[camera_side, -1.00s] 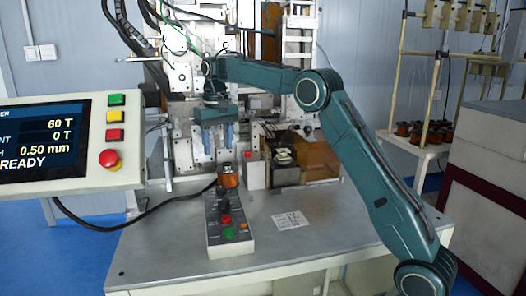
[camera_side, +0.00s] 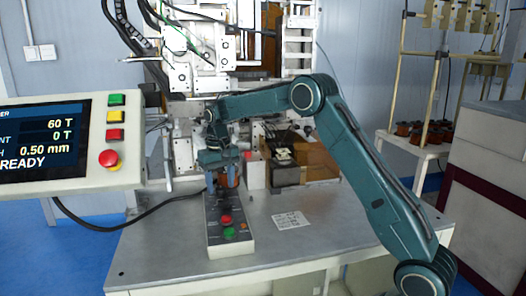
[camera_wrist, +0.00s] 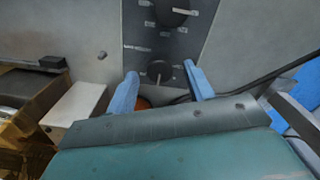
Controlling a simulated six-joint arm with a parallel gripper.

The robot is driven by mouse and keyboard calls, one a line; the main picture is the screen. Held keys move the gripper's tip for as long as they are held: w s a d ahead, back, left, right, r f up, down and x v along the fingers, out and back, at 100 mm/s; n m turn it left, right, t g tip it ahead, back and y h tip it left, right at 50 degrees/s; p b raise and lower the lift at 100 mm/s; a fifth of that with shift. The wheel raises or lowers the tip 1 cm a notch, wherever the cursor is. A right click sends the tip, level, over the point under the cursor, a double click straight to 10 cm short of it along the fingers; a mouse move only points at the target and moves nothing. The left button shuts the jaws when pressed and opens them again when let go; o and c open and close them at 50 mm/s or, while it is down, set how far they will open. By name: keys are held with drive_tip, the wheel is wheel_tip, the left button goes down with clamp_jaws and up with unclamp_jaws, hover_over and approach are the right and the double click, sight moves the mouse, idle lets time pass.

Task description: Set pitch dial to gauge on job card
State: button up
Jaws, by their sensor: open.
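The control box (camera_side: 229,242) stands on the table with a red and a green button. In the wrist view its panel (camera_wrist: 205,40) carries a large black dial (camera_wrist: 172,12) and a smaller black dial (camera_wrist: 160,72); the labels are too small to read, so I cannot tell which is the pitch dial. My gripper (camera_side: 226,182) is open above the box's far end. In the wrist view its blue fingers (camera_wrist: 160,70) lie on either side of the smaller dial; contact cannot be told. The job card (camera_side: 291,220) lies flat right of the box, its print unreadable.
A copper spool (camera_side: 229,178) sits behind my fingers, mostly hidden. The screen (camera_side: 45,140) at left reads 60 T, 0 T, 0.50 mm, READY. The winder frame (camera_side: 205,75) rises behind; a brown-sided block (camera_side: 312,160) stands right. The front table (camera_side: 170,265) is clear.

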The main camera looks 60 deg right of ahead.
drive_tip(key=shift+f, duration=0.45)
drive_tip(key=c, duration=1)
drive_tip(key=shift+o, duration=0.2)
drive_tip(key=shift+n, duration=0.5)
drive_tip(key=n, duration=0.3)
drive_tip(key=shift+n, duration=0.3)
drive_tip(key=n, duration=0.4)
drive_tip(key=shift+r, duration=0.1)
drive_tip(key=shift+n, duration=0.3)
